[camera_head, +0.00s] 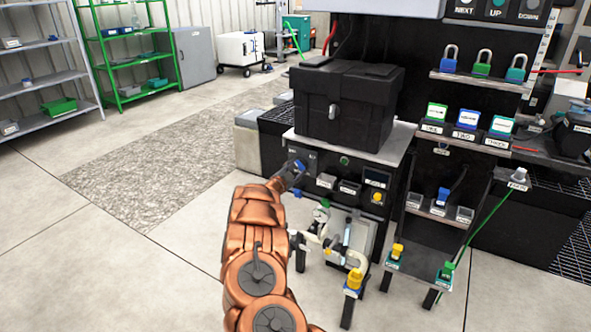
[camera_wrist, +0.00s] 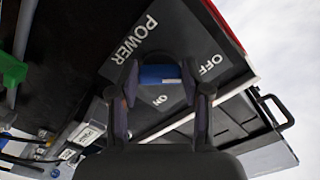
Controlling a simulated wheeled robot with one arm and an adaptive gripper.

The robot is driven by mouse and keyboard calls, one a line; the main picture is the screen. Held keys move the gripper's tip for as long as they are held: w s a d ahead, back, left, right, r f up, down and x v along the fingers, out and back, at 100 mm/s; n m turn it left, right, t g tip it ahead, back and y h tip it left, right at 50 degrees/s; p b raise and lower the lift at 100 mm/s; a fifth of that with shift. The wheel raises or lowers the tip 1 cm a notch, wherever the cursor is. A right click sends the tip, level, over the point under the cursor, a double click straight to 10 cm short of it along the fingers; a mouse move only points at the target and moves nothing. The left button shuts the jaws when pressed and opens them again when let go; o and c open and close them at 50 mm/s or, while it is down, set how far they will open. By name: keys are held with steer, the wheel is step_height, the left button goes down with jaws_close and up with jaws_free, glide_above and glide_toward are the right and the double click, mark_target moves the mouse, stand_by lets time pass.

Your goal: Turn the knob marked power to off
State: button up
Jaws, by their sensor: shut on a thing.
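The power knob is blue and sits on a dark panel; it shows in the wrist view (camera_wrist: 158,74) and, small, in the head view (camera_head: 299,165). The panel (camera_wrist: 180,40) carries the words POWER, OFF and ON around the knob. A pale mark shows on the knob's lower right edge, but I cannot tell for sure which word it points to. My gripper (camera_wrist: 160,86) has one finger on each side of the knob and is shut on it. In the head view my gripper (camera_head: 290,174) is at the left end of the panel, partly hiding the knob.
A black lidded tote (camera_head: 345,105) stands on the bench above the panel. A yellow button (camera_head: 377,197) and a green one (camera_head: 344,160) are to the right. Valves and pipes (camera_head: 335,240) are below. The floor (camera_head: 120,260) at left is clear.

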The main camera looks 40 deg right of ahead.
steer(key=o, duration=1.2)
steer(key=shift+c, duration=0.2)
steer(key=v, duration=1.2)
steer(key=shift+w, duration=0.1)
